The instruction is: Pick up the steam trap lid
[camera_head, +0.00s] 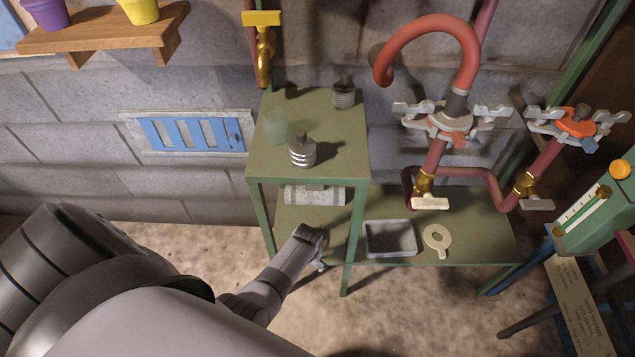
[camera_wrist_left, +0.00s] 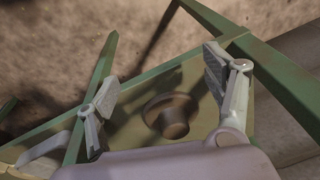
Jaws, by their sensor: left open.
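In the left wrist view a round, dark brown lid with a raised central knob (camera_wrist_left: 170,117) lies on the green shelf; it looks like the steam trap lid. My left gripper (camera_wrist_left: 160,82) is open, with one finger on each side of the lid, apart from it, and nothing is held. In the head view my left gripper (camera_head: 320,262) is low at the front of the green stand, by its lower shelf; the lid is not visible there, apparently hidden by my arm. My right gripper is not in view.
A grey metal cylinder (camera_head: 315,195) lies on the lower shelf behind my gripper. A stand leg (camera_head: 352,240) is close to its right. A grey tray (camera_head: 390,238) and a pale ring with a tab (camera_head: 437,240) are further right. A ribbed jar (camera_head: 302,152) stands on the top shelf.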

